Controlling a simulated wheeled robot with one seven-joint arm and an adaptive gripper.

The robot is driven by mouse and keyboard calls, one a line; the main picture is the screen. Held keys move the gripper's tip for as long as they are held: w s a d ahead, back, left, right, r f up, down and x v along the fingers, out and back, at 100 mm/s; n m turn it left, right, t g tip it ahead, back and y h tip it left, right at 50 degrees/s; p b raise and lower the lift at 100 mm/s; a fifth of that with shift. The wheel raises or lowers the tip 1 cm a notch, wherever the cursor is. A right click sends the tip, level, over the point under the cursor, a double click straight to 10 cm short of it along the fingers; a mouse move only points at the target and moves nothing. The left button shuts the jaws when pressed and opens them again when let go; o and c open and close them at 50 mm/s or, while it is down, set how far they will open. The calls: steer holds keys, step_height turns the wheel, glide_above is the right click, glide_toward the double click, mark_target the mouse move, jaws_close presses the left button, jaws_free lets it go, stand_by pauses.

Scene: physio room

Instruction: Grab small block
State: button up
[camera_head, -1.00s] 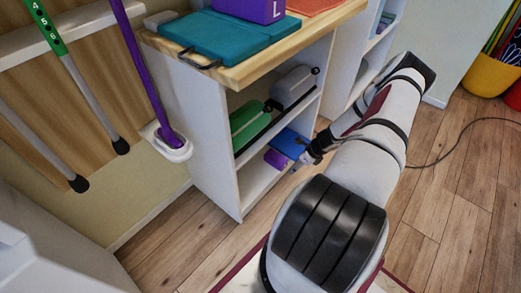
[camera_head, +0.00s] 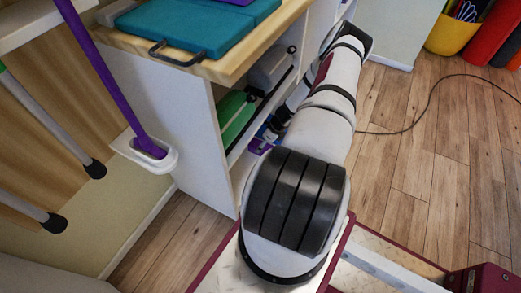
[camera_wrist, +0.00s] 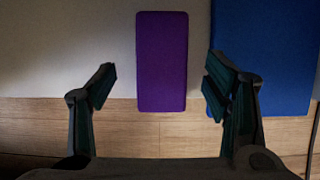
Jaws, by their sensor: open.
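The small purple block (camera_wrist: 161,62) is centred in the wrist view, ahead of and between the fingers in the picture, with no finger touching it. My gripper (camera_wrist: 160,84) is open and empty, one finger on each side. In the head view, a small part of the purple block (camera_head: 257,146) shows on the low shelf. There, my arm reaches to the shelf front and its links hide most of my gripper.
A larger blue block (camera_wrist: 262,60) lies just right of the purple one, close to the right finger. The wooden cabinet top (camera_head: 205,68) overhangs the shelves. Clear floor (camera_head: 430,150) lies to the right.

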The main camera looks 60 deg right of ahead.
mark_target(253, 145)
steer(key=shift+b+x, duration=1.2)
steer(key=shift+x, duration=1)
steer(key=shift+s+d+f, duration=0.1)
steer(key=shift+f, duration=0.2)
steer(key=shift+c, duration=0.2)
steer(key=c, duration=1.2)
